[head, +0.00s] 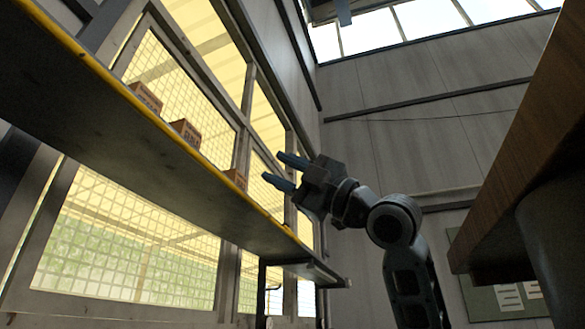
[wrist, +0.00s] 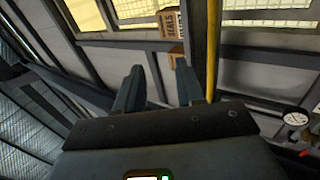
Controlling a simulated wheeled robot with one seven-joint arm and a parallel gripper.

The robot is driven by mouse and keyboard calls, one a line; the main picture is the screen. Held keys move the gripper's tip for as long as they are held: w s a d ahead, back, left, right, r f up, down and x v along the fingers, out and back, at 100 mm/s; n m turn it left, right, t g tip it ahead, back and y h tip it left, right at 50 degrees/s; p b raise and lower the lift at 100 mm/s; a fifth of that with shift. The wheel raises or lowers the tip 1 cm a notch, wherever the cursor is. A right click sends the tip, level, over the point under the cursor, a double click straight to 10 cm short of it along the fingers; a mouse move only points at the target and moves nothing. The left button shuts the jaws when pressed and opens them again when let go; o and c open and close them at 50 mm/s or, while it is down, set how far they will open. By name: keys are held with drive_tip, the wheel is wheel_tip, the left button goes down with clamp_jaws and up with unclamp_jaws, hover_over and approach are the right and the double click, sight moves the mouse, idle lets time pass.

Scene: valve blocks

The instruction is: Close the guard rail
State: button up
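A long yellow rail-like edge (head: 110,72) runs along the near side of a raised shelf in the head view. A yellow bar (wrist: 213,45) also shows in the wrist view, right of my fingers. I cannot tell for sure which part is the guard rail or whether it moves. My gripper (head: 273,167) has blue-grey fingers spread apart with nothing between them, near the far end of the shelf. In the wrist view my gripper (wrist: 160,66) is also open and empty. Contact with the yellow bar is not visible.
Brown boxes (head: 185,133) stand on the shelf; one box (wrist: 169,22) shows ahead of my fingers. Meshed windows (head: 130,245) lie behind. A wooden tabletop (head: 525,140) is at right. A round white dial (wrist: 292,117) is at the wrist view's right.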

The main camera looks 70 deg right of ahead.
drive_tip(key=shift+f, duration=0.3)
drive_tip(key=shift+w, duration=0.1)
idle(0.3)
